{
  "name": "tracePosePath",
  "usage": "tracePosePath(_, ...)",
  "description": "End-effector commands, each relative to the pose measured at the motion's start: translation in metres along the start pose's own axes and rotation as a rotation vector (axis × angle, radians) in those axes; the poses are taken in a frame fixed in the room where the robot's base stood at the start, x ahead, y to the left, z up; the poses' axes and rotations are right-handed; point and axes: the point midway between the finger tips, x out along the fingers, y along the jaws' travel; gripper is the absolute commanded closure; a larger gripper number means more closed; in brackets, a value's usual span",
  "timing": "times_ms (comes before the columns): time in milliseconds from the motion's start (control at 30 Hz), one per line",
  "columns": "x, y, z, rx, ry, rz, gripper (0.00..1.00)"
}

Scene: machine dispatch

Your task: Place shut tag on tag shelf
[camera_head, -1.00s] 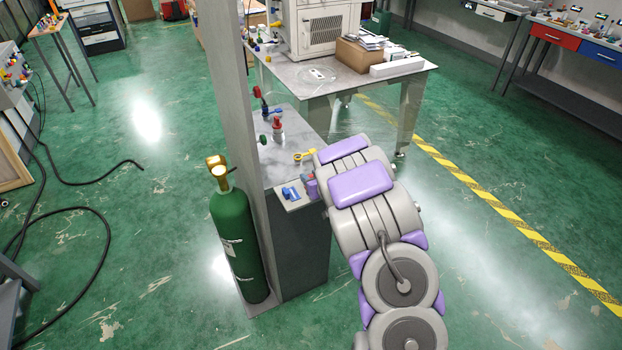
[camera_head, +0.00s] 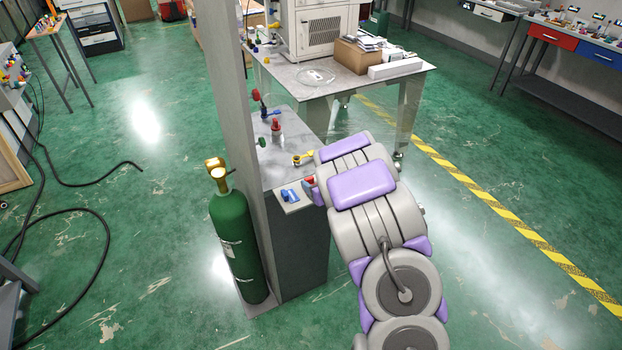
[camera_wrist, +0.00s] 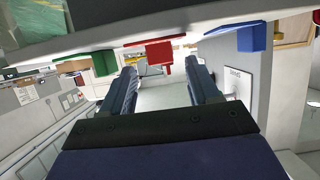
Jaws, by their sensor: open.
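In the wrist view my gripper (camera_wrist: 160,66) is open, with nothing seen between its two dark fingers. A red block (camera_wrist: 159,54) shows just beyond the fingertips, with a green piece (camera_wrist: 104,62) to its left and a blue piece (camera_wrist: 251,37) to its right. In the head view a small pale ledge (camera_head: 292,206) on the counter's near end carries a blue piece (camera_head: 289,195). A red piece (camera_head: 309,181) shows beside my arm, which hides my gripper there. No lettering tells me which piece is the shut tag.
A table (camera_head: 345,79) stands behind.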

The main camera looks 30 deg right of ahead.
Motion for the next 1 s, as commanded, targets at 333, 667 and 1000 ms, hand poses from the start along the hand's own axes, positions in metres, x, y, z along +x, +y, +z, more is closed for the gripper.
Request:
tracePosePath(333,-0.061,0.001,-0.001,0.001,0.000,0.001,0.39)
tracePosePath(667,-0.078,0.000,0.001,0.001,-0.003,0.001,0.39)
tracePosePath(1000,-0.108,0.017,-0.031,-0.089,-0.194,0.198,0.39)
